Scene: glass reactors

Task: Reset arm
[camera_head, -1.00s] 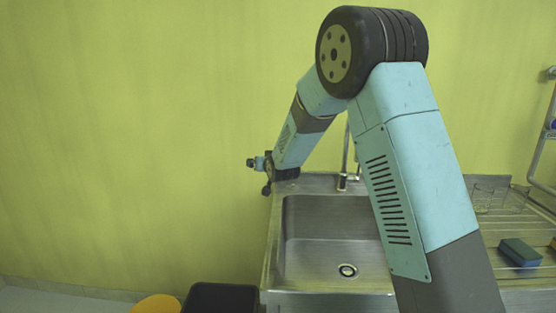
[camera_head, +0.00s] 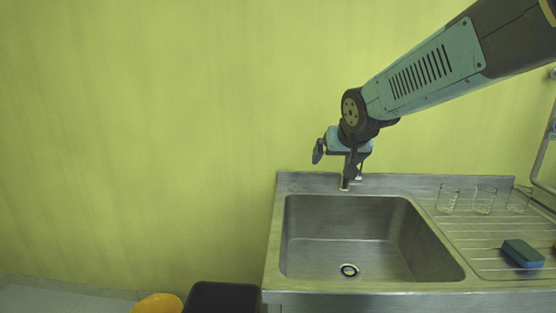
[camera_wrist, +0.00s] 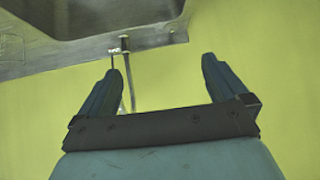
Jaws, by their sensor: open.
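My arm reaches in from the upper right in the head view, over the back of the steel sink (camera_head: 455,270). My gripper's fingertips are not clear in the head view, where the wrist hangs in front of the tap (camera_head: 344,184) and hides most of it. In the wrist view my gripper (camera_wrist: 161,65) has its two fingers wide apart with nothing held between them. The tap (camera_wrist: 127,75) shows in the wrist view behind the fingers, near the left one. I cannot tell how far it is from the finger.
Several glass beakers (camera_head: 484,199) stand at the back of the ridged drainboard (camera_head: 455,226). A blue sponge (camera_head: 522,253) lies at its right. A black bin (camera_head: 222,298) and a yellow round thing (camera_head: 157,304) are at the bottom left. The left wall area is clear.

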